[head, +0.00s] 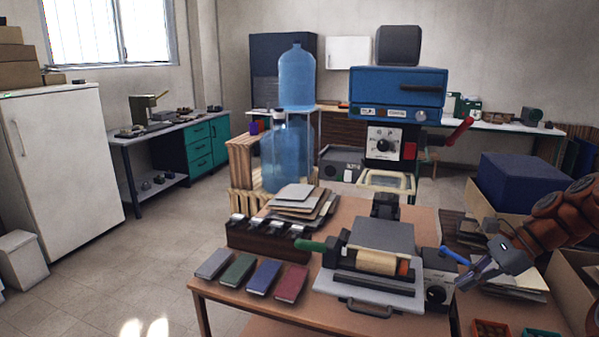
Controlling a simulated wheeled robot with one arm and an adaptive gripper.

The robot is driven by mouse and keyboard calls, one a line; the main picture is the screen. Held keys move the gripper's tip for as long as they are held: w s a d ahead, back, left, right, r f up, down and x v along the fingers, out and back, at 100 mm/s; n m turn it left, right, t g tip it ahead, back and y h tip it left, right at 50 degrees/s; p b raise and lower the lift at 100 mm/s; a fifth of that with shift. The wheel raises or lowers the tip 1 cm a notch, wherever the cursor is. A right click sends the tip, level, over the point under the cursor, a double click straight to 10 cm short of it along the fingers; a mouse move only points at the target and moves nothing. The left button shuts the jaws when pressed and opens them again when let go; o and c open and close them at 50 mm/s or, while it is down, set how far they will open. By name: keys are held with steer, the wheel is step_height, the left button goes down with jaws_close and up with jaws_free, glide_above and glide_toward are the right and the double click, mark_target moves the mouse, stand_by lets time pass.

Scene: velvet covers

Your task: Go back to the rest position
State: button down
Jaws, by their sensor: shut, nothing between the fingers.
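My gripper (474,274) is shut and empty, at the end of my orange arm that reaches in from the right edge. It hangs in the air by the right side of the wooden table (213,294), close to the press machine (370,280) and its control box with a dial (437,293). I cannot tell whether it touches the box. A blue-handled lever (456,256) shows just above the fingertips. The press has a green handle (311,245) and a roller (365,261).
Several small covers, one of them red (291,283), lie at the table's front left. A dark rack (262,240) and stacked sheets (297,203) stand behind them. Cardboard boxes (572,283) crowd the right side. A blue machine (397,93) stands behind.

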steer(key=s+a+r+n+g+h+p, duration=0.1)
steer(key=s+a+n+g+h, duration=0.1)
steer(key=s+a+n, duration=0.6)
steer(key=s+a+r+n+g+h+p, duration=0.1)
steer(key=s+a+n, duration=0.15)
steer(key=a, duration=0.85)
steer(key=s+f+n+h, duration=0.2)
steer(key=s+f+n, duration=0.1)
steer(key=s, duration=0.6)
steer(key=s+f+n+h+p, duration=0.1)
steer(key=s+f+n+h, duration=0.2)
steer(key=s, duration=0.7)
steer(key=shift+s+a+f+n+g, duration=0.15)
steer(key=shift+a+f+n+g, duration=0.2)
steer(key=shift+n, duration=0.7)
steer(key=shift+r, duration=0.1)
